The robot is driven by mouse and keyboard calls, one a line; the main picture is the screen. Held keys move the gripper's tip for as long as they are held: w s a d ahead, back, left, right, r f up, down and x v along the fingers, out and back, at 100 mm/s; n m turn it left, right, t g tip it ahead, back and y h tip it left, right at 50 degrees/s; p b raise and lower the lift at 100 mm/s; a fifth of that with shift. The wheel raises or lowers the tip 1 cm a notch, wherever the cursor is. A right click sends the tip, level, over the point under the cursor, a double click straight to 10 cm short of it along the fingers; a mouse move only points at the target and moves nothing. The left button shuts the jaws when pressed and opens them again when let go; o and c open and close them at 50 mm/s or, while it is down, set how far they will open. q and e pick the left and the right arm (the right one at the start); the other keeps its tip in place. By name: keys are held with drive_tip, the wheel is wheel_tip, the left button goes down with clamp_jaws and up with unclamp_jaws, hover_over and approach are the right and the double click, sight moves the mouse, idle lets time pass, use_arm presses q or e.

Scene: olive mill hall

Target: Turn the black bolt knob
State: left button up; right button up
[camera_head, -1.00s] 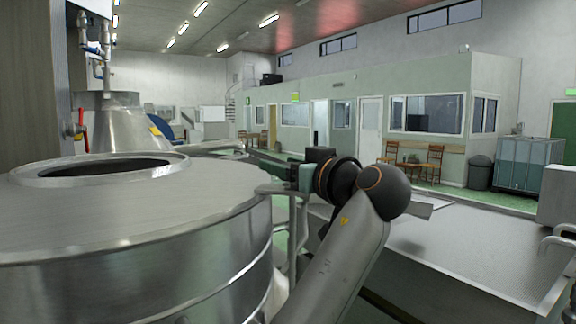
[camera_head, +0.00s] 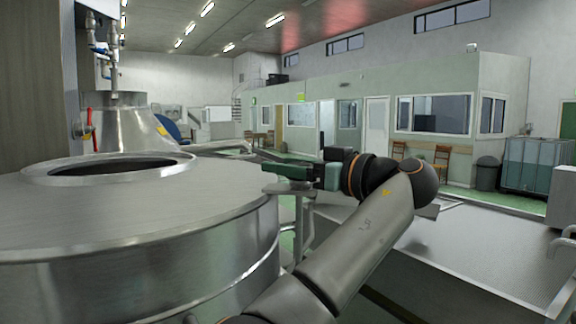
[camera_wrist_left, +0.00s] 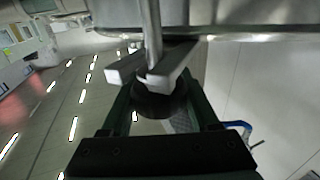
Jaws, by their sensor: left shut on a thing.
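My left gripper (camera_head: 274,183) comes in beside the right side of the large steel vessel (camera_head: 120,210) in the head view. In the left wrist view its fingers (camera_wrist_left: 153,72) are closed around a round black bolt knob (camera_wrist_left: 160,103), which sits between the green finger bars near the palm. A thin metal rod (camera_wrist_left: 151,28) runs from the steel edge down between the pale fingertips. The knob is too small and covered to make out in the head view. My right gripper is not in view.
The vessel has a round open hatch (camera_head: 118,168) on top. A steel cone with a red-handled valve (camera_head: 88,123) stands behind it. A grey textured platform (camera_head: 490,255) lies to the right. Chairs (camera_head: 436,160) and a dark bin (camera_head: 487,173) stand farther back.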

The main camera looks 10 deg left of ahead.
use_arm(q)
drive_tip(key=shift+f, duration=0.5)
drive_tip(key=o, duration=1.4)
drive_tip(key=shift+r, duration=0.25)
drive_tip(key=shift+c, duration=0.2)
drive_tip(key=shift+r, duration=0.1)
drive_tip(key=shift+w+m+t+h, duration=0.15)
drive_tip(key=shift+m+t+h, duration=0.3)
drive_tip(key=shift+t, duration=0.25)
